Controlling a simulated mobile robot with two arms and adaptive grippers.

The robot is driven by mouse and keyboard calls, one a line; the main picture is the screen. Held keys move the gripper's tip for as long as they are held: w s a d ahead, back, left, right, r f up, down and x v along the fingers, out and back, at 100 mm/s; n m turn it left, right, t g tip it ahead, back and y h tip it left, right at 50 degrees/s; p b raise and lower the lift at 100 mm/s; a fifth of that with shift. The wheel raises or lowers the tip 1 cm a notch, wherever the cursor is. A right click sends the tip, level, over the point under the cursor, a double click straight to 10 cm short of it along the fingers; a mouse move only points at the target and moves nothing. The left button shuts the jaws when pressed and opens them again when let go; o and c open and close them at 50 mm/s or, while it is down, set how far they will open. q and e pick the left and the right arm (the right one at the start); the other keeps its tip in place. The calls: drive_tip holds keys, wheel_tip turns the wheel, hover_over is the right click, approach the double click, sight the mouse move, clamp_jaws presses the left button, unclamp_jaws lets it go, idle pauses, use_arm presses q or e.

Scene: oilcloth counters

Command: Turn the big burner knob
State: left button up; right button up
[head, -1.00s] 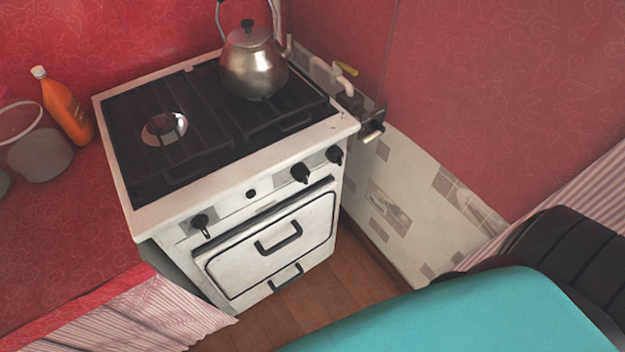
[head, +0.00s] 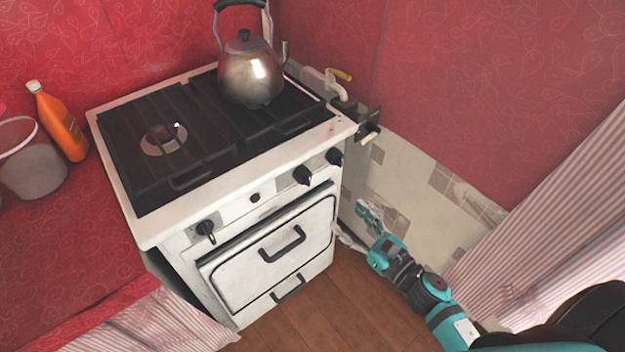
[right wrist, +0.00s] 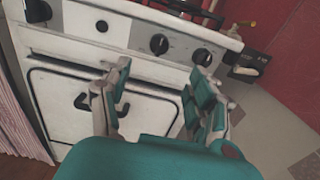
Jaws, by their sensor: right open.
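The white stove (head: 150,236) has several black knobs along its front panel. One knob (head: 206,231) is at the left, a small round one (head: 255,198) is near the middle, and two knobs (head: 303,175) (head: 335,157) are at the right. I cannot tell from labels which is the big burner knob. My right gripper (head: 353,222) is open and empty, below and right of the rightmost knob, beside the stove's front right edge. In the right wrist view its spread fingers (right wrist: 160,68) point at the panel, with a knob (right wrist: 159,45) between and beyond them. My left gripper is not in view.
A metal kettle (head: 250,75) stands on the back right of the hob. Oven handles (head: 282,244) stick out below the panel. An orange bottle (head: 60,122) stands on the left counter. Wooden floor is clear in front.

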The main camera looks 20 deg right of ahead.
sight(310, 181)
drive_tip(key=p+x, duration=0.2)
drive_tip(key=x, duration=1.3)
drive_tip(key=shift+c, duration=0.4)
drive_tip(key=c, duration=1)
drive_tip(key=shift+c, duration=0.2)
